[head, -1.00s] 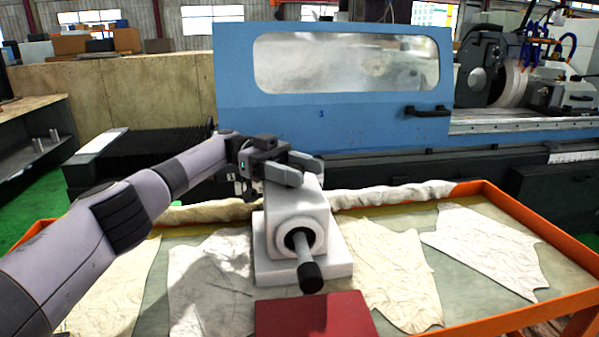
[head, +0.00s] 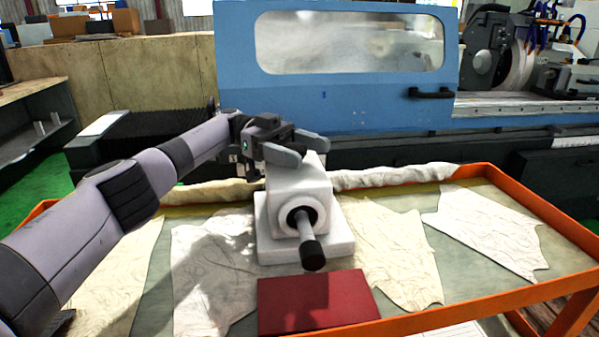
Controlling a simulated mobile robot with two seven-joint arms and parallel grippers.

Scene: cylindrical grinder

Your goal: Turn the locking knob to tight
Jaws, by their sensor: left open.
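A white block-shaped unit (head: 282,200) on a square white base stands on the orange-rimmed table. A short grey shaft with a black knob-like end (head: 313,256) sticks out of a dark round opening in its front face, toward me and slightly down. I cannot tell whether this is the locking knob, and no tight mark is legible. My left gripper (head: 309,151) is open at the upper back of the block, its fingers pointing right across the block's top. The fingers hide part of the top, and contact cannot be told. My right gripper is not in view.
A dark red flat box (head: 318,301) lies in front of the unit. Crumpled pale cloths (head: 398,252) lie on both sides. The table's orange rim (head: 540,212) runs along the right. A blue machine door (head: 330,90) with a black handle stands behind.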

